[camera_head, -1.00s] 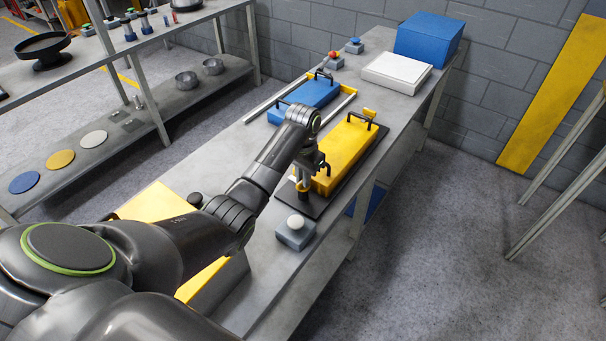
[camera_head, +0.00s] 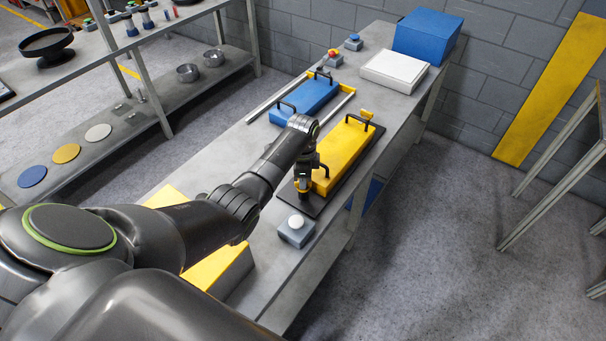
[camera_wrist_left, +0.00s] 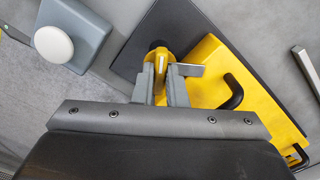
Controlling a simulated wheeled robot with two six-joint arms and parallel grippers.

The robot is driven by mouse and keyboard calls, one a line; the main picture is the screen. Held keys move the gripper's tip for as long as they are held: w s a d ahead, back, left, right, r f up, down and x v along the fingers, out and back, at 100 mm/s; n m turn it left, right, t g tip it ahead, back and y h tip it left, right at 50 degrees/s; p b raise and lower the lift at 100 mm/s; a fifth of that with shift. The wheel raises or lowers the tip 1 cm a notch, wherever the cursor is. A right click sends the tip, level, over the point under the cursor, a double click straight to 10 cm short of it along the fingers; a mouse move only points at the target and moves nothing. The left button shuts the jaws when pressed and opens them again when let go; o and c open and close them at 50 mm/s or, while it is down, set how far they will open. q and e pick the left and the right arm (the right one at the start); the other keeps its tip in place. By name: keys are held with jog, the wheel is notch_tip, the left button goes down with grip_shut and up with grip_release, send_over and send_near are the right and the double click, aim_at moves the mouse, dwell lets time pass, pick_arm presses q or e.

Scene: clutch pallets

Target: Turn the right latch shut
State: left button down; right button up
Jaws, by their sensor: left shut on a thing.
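A yellow pallet block (camera_head: 341,150) with black handles lies on a dark base plate (camera_head: 350,189) on the bench; both also show in the wrist view, the block (camera_wrist_left: 262,112) and the plate (camera_wrist_left: 172,24). My left gripper (camera_head: 302,191) is at the block's near end, low over the plate. In the wrist view its two fingers (camera_wrist_left: 161,78) are shut on a small yellow latch (camera_wrist_left: 161,57) with a dark round part beside it. Another yellow latch (camera_head: 367,113) stands at the far end of the block. My right gripper is not in view.
A grey box with a white button (camera_head: 296,223) stands close to the near end of the plate. A blue pallet block (camera_head: 304,100) lies between rails behind. A white box (camera_head: 395,71) and a blue bin (camera_head: 429,37) stand at the bench's far end.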

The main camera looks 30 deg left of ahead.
pick_arm(q)
jog(key=m+p, duration=0.1)
jog(key=m, duration=0.2)
jog(key=shift+w+r+m, duration=0.1)
jog(key=shift+r+m, duration=0.05)
jog(key=shift+m, duration=0.15)
jog(key=shift+m+p, duration=0.45)
jog(key=shift+m, duration=1.05)
jog(key=c, duration=1.5)
grip_release()
jog(key=shift+d, duration=0.1)
jog(key=shift+o, duration=0.2)
